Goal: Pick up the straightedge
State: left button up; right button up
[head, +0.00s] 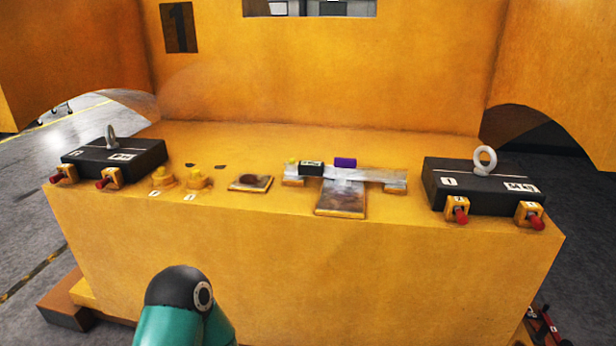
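A long silver-grey metal bar, which looks like the straightedge (372,174), lies crosswise on the orange ledge, right of centre. It spans from a small orange-edged pad at its left end to another at its right end. It passes over or behind a worn metal plate (341,200); the exact contact is unclear. A small black block (311,168) with a white label and a purple block (345,162) sit at or just behind the bar. Neither of my grippers is in view. Only a teal and black part of my arm shows at the bottom, apart from the bar.
Black castings with eyebolts stand at the left (115,156) and right (483,186) of the ledge, with red-tipped orange fittings in front. Orange knobs (195,179) and a small rusty plate (250,183) lie left of the bar. A tall orange wall (320,70) rises behind.

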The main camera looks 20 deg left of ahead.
aim_at(348, 167)
jog(key=z, duration=0.15)
jog(key=i, duration=0.85)
